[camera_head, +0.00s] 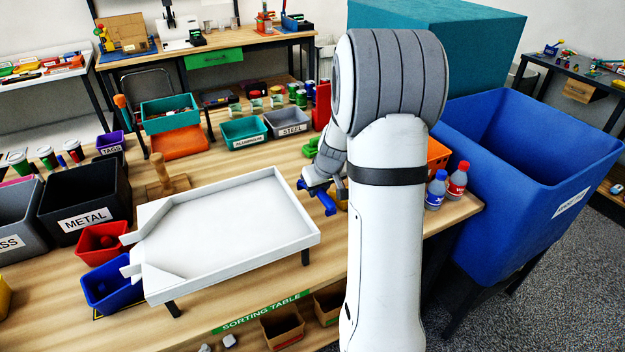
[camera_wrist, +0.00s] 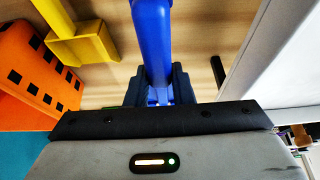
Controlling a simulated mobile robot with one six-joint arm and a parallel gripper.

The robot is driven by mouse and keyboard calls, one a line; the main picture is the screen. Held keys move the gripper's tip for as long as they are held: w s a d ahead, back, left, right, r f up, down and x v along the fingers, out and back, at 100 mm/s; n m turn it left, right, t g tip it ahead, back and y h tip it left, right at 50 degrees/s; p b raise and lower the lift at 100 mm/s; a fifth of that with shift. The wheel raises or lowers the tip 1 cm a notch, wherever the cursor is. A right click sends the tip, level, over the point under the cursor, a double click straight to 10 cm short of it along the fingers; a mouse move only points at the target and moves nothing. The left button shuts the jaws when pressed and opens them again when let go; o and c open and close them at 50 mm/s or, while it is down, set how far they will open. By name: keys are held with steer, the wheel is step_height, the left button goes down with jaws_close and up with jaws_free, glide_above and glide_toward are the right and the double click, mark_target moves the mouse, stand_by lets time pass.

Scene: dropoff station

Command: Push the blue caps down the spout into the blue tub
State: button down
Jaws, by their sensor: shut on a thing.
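The white sorting tray (camera_head: 225,222) stands on legs on the table, its spout (camera_head: 136,252) narrowing at the left end. The small blue tub (camera_head: 112,290) is below the spout, beside a red tub (camera_head: 93,240). I see no blue caps in the tray or spout; the tub's inside is mostly hidden. My gripper (camera_head: 318,186) is right of the tray's far right corner. It is shut on a blue tool (camera_head: 327,204), whose smooth shaft fills the top middle of the wrist view (camera_wrist: 152,40) between the dark fingers (camera_wrist: 156,92). The tool's full shape is hidden.
A yellow tool (camera_wrist: 85,42) and an orange box (camera_wrist: 30,62) are left of the gripper in the wrist view. Two bottles (camera_head: 445,186) stand near the table's right edge. A large blue bin (camera_head: 490,200) stands right.

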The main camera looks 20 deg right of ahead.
steer(key=shift+f+b, duration=2.2)
steer(key=shift+f, duration=1.55)
steer(key=c, duration=1.2)
jaws_free()
steer(key=shift+o, duration=0.2)
